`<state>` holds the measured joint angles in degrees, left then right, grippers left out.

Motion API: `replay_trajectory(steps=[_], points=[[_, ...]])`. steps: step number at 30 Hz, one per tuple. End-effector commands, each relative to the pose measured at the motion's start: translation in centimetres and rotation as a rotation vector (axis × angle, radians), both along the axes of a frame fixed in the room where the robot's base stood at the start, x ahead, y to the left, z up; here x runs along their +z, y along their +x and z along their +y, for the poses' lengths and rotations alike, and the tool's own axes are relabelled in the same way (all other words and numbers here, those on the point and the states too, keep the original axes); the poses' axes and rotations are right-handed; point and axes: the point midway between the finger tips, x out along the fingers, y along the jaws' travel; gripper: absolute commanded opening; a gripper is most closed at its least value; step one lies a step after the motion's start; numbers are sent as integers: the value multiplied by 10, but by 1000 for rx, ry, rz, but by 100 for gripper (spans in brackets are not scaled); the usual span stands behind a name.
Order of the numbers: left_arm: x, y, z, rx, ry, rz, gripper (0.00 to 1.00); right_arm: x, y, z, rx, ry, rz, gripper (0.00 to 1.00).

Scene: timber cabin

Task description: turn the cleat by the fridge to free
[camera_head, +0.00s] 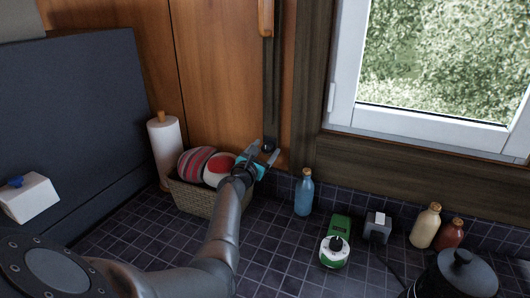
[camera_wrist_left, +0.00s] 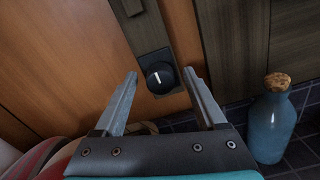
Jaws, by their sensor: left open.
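The cleat (camera_wrist_left: 160,79) looks like a round black knob with a short white mark, close to upright and slightly tilted. It sits on a dark vertical strip on the timber wall, and in the head view the knob (camera_head: 269,144) is small and partly crowded by my fingers. My left gripper (camera_head: 266,149) is open in front of it. In the wrist view the two fingers of my left gripper (camera_wrist_left: 161,73) stand on either side of the knob with gaps, and nothing is between them. I cannot tell how far the fingertips are from the wall. My right gripper is not in view.
A wicker basket (camera_head: 196,198) with striped cloth-like items and a paper towel roll (camera_head: 166,150) stand left of my gripper. A blue corked bottle (camera_head: 304,194) stands close on its right. A green-and-white device (camera_head: 336,246) and a black pot (camera_head: 456,277) are further right.

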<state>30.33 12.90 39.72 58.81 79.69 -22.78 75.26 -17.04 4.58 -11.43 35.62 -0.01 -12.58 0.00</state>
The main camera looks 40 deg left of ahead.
Motion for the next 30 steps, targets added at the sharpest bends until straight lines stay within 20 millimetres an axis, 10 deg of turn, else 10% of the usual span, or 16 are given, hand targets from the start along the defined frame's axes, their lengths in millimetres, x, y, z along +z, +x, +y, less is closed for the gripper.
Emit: replay_trajectory(steps=[6, 25, 30], points=[[0, 0, 0, 0, 0, 0, 74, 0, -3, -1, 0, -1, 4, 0], [0, 0, 0, -1, -1, 0, 3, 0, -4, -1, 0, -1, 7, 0], [0, 0, 0, -1, -1, 0, 0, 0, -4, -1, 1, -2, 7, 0]])
